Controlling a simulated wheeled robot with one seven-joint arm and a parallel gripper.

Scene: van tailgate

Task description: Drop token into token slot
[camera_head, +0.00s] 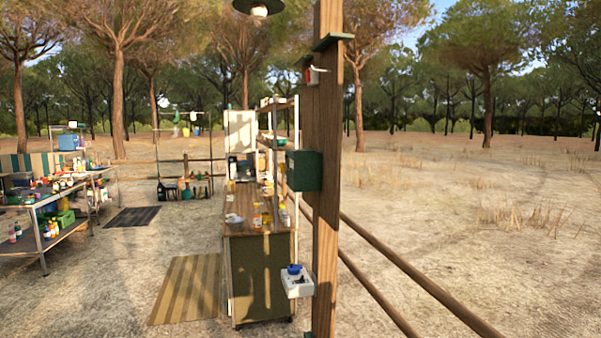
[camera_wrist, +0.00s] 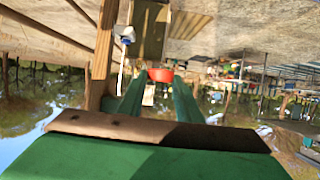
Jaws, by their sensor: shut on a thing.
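A red, short round piece (camera_wrist: 160,75), which looks like the token, sits between the tips of my gripper (camera_wrist: 158,80) in the wrist view. The two green fingers are shut on it. The wrist view is upside down, and the piece is held in the air. My gripper does not show in the head view. No slot opening can be made out. A white box with a blue top (camera_head: 297,282) is low beside the wooden post; it also shows in the wrist view (camera_wrist: 127,35). A dark green box (camera_head: 304,170) is at mid-height by the post.
The wooden post (camera_head: 327,200) stands close in front, with rails running right. A counter (camera_head: 258,270) with bottles and dishes stands left of it. A striped mat (camera_head: 187,290) lies on the ground. A cluttered table (camera_head: 45,205) is far left. Open sandy ground lies right.

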